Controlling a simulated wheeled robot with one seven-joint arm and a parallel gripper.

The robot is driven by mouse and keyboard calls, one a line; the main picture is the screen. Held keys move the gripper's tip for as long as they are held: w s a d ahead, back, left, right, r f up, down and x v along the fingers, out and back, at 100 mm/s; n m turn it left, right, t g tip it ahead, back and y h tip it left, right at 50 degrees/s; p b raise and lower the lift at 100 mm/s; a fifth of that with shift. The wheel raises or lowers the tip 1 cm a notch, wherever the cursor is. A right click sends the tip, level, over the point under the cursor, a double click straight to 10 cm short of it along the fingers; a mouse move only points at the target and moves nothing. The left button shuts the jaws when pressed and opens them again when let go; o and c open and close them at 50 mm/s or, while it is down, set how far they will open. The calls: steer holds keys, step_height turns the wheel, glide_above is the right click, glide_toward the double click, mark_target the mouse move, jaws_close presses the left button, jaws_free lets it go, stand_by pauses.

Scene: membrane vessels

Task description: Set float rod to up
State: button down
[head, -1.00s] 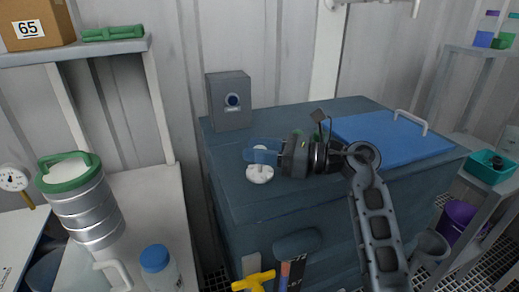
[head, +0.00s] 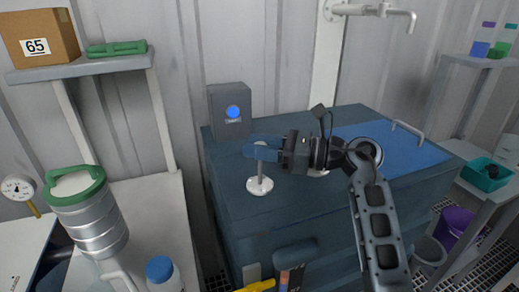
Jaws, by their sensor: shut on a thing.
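The float rod (head: 261,170) is a thin pale rod that stands upright from a round white base (head: 260,187) on top of the dark blue tank (head: 228,182). A clear length of rod shows above the base. My gripper (head: 262,152) comes in from the right and is shut on the rod's upper end. Its blue fingers hide part of that end. A grey box (head: 230,128) with a bright blue round light (head: 233,112) stands behind the rod at the tank's back left.
A blue lid (head: 385,150) with a pale handle (head: 408,131) lies on the tank's right side. A ribbed metal vessel with a green rim (head: 93,235) and a blue-capped bottle (head: 161,272) stand at the left. The space above the rod is open.

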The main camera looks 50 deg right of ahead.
steer(key=shift+r, duration=0.6)
steer(key=c, duration=0.8)
jaws_free()
steer(key=shift+c, duration=0.2)
steer(key=shift+s+f, duration=0.1)
steer(key=shift+s+d, duration=0.15)
steer(key=shift+s, duration=0.05)
steer(key=b+v, duration=0.1)
steer(key=v, duration=0.6)
steer(key=shift+s, duration=0.1)
